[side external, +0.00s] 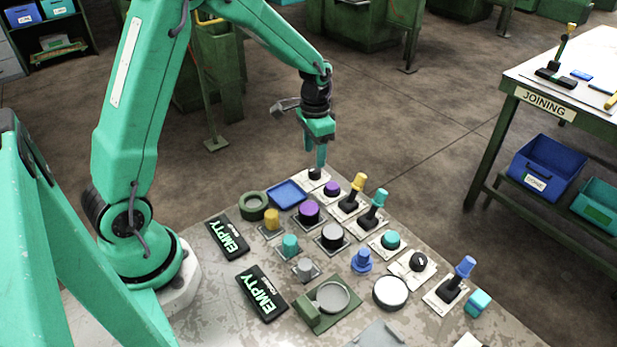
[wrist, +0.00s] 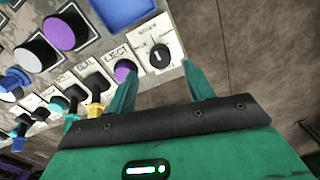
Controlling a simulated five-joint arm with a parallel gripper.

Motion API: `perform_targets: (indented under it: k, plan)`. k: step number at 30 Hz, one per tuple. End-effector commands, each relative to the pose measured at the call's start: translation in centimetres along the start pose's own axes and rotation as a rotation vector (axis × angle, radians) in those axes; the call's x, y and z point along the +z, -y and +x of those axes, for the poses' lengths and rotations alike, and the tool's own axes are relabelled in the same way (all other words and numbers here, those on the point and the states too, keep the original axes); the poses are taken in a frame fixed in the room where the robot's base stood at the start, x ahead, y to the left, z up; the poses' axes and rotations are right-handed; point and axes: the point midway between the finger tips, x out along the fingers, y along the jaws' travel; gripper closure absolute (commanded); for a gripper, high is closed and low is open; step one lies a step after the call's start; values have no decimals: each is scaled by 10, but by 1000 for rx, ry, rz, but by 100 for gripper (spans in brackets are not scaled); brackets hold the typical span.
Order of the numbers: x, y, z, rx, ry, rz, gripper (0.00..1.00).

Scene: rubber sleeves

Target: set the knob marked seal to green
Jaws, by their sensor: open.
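A black rotary knob (wrist: 159,55) on a white plate shows in the wrist view, ahead of my fingertips. Its pointer mark is pale, and the small lettering around it is too blurred to read. My gripper (wrist: 158,78) is open and empty, one finger on each side of the view below the knob. In the side external view my gripper (side external: 320,160) points down just above this knob (side external: 315,175), at the far corner of the panel. A second black knob (side external: 417,262) sits on a white plate nearer the front. I cannot read which knob is marked seal.
A purple button (side external: 332,188) marked EJECT is beside the far knob. Yellow (side external: 359,181) and teal (side external: 379,197) levers stand close by, and a blue lever (side external: 464,267) stands nearer. A blue tray (side external: 286,195) lies left of the knob. Floor lies beyond the panel's edge.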

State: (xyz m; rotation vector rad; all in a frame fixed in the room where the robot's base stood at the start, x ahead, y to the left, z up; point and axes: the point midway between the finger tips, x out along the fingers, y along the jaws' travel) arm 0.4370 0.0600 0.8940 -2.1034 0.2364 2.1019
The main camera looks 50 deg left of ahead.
Motion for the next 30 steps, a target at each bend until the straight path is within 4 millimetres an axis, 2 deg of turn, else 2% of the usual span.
perform_targets:
  k: [3,7,23,30]
  plan:
    - [0,0,-14,-1,-2,0,47]
    - [0,0,-22,-1,-1,0,47]
    - [1,-1,-28,-2,-5,-2,47]
    - [11,-10,-55,-16,-44,-18,47]
